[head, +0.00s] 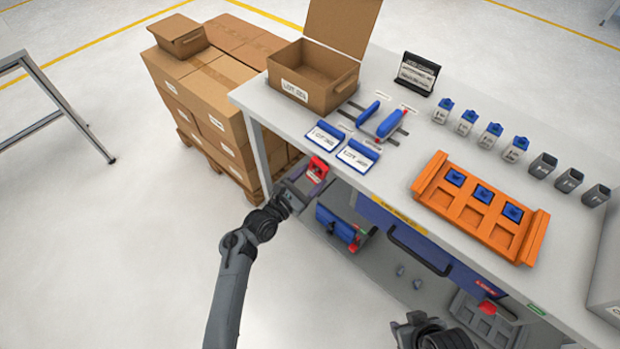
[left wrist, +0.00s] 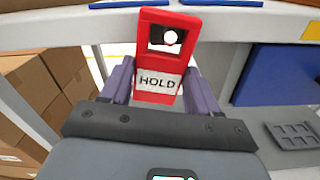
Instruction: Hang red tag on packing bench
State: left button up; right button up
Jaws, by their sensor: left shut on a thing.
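The red tag (head: 318,167) with a white HOLD label is at the front left edge of the packing bench (head: 262,97). My left gripper (head: 308,184) is shut on the tag, with a purple finger at each side of it. In the left wrist view the tag (left wrist: 158,88) stands upright with its square hole at the top.
An orange rack (head: 428,178) with blue pieces, blue-edged cards (head: 357,154) and an open carton (head: 289,84) stand on the bench. Stacked cartons (head: 200,90) stand at its left end. A blue drawer front (head: 380,215) is below the top.

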pick_arm(q)
jog(key=o, duration=1.2)
jog(key=shift+c, duration=0.2)
